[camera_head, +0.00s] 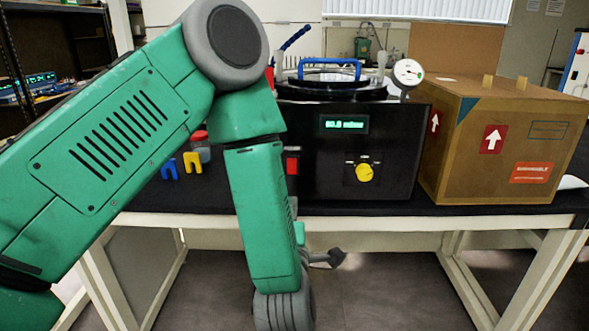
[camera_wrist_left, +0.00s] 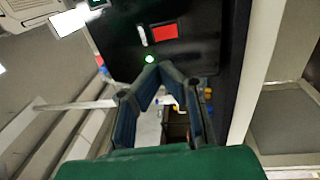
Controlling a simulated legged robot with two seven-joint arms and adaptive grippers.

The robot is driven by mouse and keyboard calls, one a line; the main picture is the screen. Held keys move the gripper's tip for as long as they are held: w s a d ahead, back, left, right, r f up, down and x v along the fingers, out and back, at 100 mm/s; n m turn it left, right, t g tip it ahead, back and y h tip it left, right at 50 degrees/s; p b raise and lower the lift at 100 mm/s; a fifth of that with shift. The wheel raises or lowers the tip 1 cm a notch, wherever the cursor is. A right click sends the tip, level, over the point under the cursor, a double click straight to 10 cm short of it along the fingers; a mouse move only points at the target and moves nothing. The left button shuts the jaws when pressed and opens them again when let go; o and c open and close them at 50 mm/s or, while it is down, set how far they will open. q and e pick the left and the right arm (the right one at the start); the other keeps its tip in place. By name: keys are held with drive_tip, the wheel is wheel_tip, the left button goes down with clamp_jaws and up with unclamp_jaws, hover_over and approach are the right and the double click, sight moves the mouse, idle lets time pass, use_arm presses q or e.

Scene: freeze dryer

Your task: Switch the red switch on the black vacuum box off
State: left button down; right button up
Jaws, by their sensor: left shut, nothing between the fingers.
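The black vacuum box (camera_head: 395,148) stands on the dark table top, with a green-lit display (camera_head: 343,124) and a yellow knob (camera_head: 365,172) on its front. The red switch (camera_head: 292,165) is at the left of that front, just beside my green forearm, which hides part of the box. In the left wrist view a red rectangle (camera_wrist_left: 164,31) shows on the box's dark face, near a lit green spot. My left gripper (camera_head: 338,257) is below the table edge, in front of the table. In the wrist view its fingers (camera_wrist_left: 158,70) meet at the tips, empty. I cannot tell the switch's position.
A cardboard box (camera_head: 485,150) stands close to the right of the vacuum box. Yellow (camera_head: 193,162) and blue (camera_head: 169,169) small parts and a red-lidded jar (camera_head: 200,140) lie left, behind my arm. The table's front edge (camera_head: 400,222) runs above my gripper.

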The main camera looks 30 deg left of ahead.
use_arm(q)
drive_tip(key=p, duration=0.3)
approach(293, 164)
drive_tip(key=x, duration=0.6)
drive_tip(key=shift+w+a+b, duration=0.15)
drive_tip(key=shift+a+b, duration=0.05)
drive_tip(key=shift+b, duration=0.15)
drive_tip(key=shift+x, duration=0.75)
drive_tip(key=shift+w+a+r+g+p, duration=0.25)
drive_tip(key=shift+r+g+p, duration=0.25)
drive_tip(key=shift+p, duration=0.45)
drive_tip(key=shift+d+f+b, duration=0.15)
drive_tip(key=shift+f+b, duration=0.15)
